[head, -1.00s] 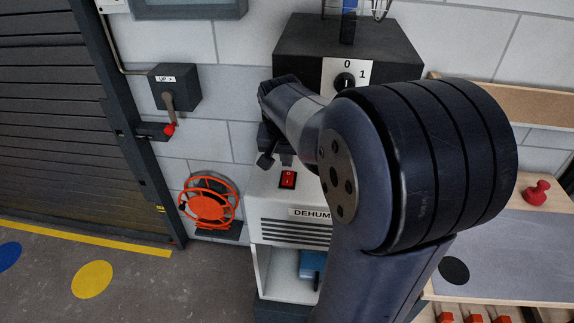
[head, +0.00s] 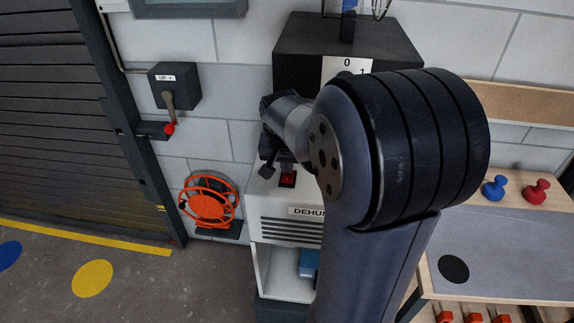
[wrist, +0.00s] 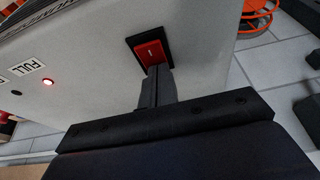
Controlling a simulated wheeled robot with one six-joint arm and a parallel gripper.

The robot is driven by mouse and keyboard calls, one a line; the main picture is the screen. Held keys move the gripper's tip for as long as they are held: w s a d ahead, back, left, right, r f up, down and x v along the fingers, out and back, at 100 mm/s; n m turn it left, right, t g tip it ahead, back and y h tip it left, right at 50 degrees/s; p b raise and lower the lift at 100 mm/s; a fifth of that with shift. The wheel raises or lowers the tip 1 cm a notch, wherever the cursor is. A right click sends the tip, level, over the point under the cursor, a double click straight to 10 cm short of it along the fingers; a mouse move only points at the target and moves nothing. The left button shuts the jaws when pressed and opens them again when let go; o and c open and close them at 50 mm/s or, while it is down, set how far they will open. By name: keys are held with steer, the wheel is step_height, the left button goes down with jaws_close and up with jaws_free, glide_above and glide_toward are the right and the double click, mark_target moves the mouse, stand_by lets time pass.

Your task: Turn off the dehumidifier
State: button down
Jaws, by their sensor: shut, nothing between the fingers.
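The dehumidifier (head: 270,208) is a pale box with a cut-off "DEHUM" label on its front, partly hidden by my arm. Its red rocker switch (head: 287,180) sits in a black frame on the top face. In the wrist view the switch (wrist: 151,50) shows a pale line mark on its far half. My gripper (wrist: 157,72) is shut and empty, its fingertips at the near end of the rocker and covering part of it. I cannot tell whether they press it. In the head view my gripper (head: 284,164) is just behind the switch.
A lit red lamp (wrist: 47,82) sits by a "FULL" label. Above stands a dark box (head: 300,45) with a 0/1 dial, mostly hidden. A lever box (head: 174,87) and an orange reel (head: 209,202) are left. A bench (head: 500,245) with blue and red knobs is right.

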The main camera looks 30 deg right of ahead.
mark_target(286, 180)
steer(key=shift+s+a+f, duration=0.1)
steer(key=shift+s+f, duration=0.05)
steer(key=shift+s+a, duration=0.4)
steer(key=shift+s, duration=0.2)
steer(key=shift+r, duration=0.45)
step_height(286, 180, up, 4)
steer(key=p, duration=0.3)
steer(key=shift+s+f, duration=0.1)
steer(key=shift+f, duration=0.1)
steer(key=v, duration=0.9)
steer(key=shift+a+r+b, duration=0.2)
steer(key=shift+r+b, duration=0.15)
steer(key=shift+b, duration=0.05)
steer(key=shift+s+f, duration=0.1)
